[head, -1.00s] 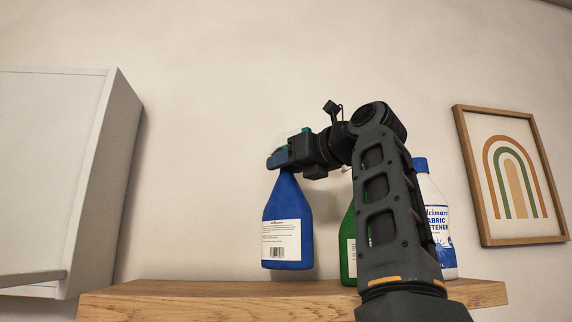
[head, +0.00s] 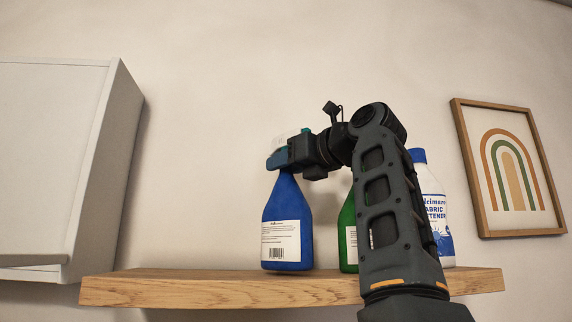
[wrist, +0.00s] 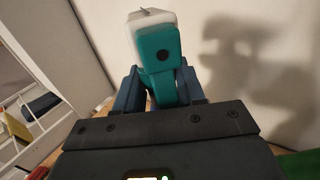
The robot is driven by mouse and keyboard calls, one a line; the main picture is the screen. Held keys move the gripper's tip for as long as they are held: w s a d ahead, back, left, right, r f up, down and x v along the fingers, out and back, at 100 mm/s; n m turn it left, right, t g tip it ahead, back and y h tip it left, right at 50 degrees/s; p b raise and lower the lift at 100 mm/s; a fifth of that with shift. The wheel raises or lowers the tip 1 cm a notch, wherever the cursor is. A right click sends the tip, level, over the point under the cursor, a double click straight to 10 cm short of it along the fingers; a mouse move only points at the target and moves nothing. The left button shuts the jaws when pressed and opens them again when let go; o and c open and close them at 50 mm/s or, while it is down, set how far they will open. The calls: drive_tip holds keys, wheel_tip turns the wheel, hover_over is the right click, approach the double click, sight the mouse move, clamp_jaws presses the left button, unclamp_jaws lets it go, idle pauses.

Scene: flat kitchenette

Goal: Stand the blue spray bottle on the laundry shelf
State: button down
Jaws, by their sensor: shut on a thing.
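The blue spray bottle (head: 286,220) is upright at the middle of the wooden laundry shelf (head: 215,291) in the head view. Its base shows level with the shelf top; whether it touches the board I cannot tell for sure. My gripper (head: 279,159) is shut on the bottle's top. In the wrist view the teal and white spray head (wrist: 160,60) sits between the fingers of my gripper (wrist: 160,88). The bottle's neck is mostly hidden by the fingers.
A green bottle (head: 348,232) stands on the shelf to the right, partly behind my arm. A white fabric softener bottle (head: 435,215) with a blue cap is farther right. A white cabinet (head: 60,165) is at the left. The shelf's left part is free. A framed picture (head: 508,168) hangs at right.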

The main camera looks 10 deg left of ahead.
drive_tip(key=shift+f, duration=0.25)
drive_tip(key=c, duration=0.6)
unclamp_jaws()
drive_tip(key=shift+f, duration=0.1)
